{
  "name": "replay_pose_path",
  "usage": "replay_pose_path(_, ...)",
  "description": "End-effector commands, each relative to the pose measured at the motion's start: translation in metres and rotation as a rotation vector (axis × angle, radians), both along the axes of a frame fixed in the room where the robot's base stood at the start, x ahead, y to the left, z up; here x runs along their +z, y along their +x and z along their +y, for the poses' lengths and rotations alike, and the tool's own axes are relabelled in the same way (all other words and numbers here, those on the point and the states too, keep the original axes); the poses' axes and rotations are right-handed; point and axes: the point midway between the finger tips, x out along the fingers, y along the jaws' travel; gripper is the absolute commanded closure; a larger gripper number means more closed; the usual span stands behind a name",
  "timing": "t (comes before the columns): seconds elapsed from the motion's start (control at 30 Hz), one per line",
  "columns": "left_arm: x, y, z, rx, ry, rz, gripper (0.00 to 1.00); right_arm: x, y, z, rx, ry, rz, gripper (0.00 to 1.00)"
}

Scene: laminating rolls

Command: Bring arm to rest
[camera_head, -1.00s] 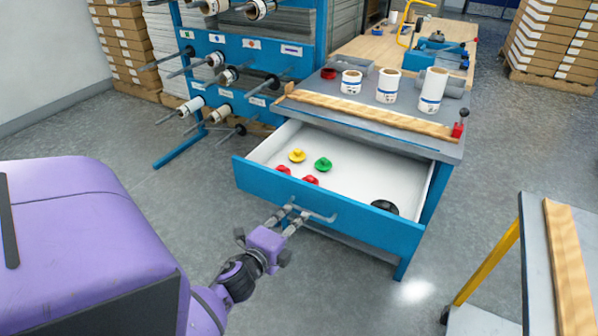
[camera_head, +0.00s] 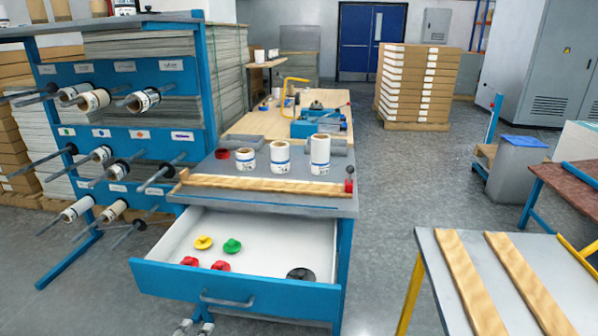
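The rest of my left arm is out of view. My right gripper is not in view.
The pulled-out drawer holds yellow, green, red and black caps. White rolls (camera_head: 320,155) stand on the bench above it. A blue rack (camera_head: 110,140) with spindles is at left. A table with wooden strips (camera_head: 470,280) is at right. Grey floor lies between.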

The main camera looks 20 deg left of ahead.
Motion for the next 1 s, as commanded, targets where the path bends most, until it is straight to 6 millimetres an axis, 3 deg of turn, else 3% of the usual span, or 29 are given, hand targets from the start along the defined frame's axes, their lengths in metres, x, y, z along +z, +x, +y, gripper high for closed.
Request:
replay_pose_path(0.17, -0.002, -0.001, 0.002, 0.023, -0.060, -0.006, 0.73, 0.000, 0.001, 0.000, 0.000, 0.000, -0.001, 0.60)
replay_pose_path(0.27, -0.018, -0.008, -0.015, 0.092, -0.342, -0.009, 0.73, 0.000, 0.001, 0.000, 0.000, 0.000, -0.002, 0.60)
replay_pose_path(0.37, -0.063, -0.051, -0.050, 0.194, -0.661, 0.068, 0.73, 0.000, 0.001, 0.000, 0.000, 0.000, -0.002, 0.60)
replay_pose_path(0.5, -0.114, -0.125, -0.107, 0.356, -1.020, 0.197, 0.73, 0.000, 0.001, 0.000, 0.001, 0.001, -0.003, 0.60)
replay_pose_path(0.7, -0.152, -0.226, -0.175, 0.560, -1.309, 0.361, 0.73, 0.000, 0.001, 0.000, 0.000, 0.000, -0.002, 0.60)
replay_pose_path(0.8, -0.160, -0.277, -0.196, 0.634, -1.351, 0.428, 0.73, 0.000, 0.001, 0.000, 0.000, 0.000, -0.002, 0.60)
replay_pose_path(0.83, -0.163, -0.293, -0.195, 0.659, -1.344, 0.443, 0.73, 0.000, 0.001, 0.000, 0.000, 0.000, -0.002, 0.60)
replay_pose_path(0.9, -0.139, -0.284, -0.194, 0.643, -1.348, 0.430, 0.73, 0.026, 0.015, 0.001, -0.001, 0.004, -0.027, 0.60)
replay_pose_path(1.0, -0.114, -0.279, -0.195, 0.635, -1.357, 0.420, 0.73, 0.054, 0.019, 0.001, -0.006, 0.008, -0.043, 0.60)
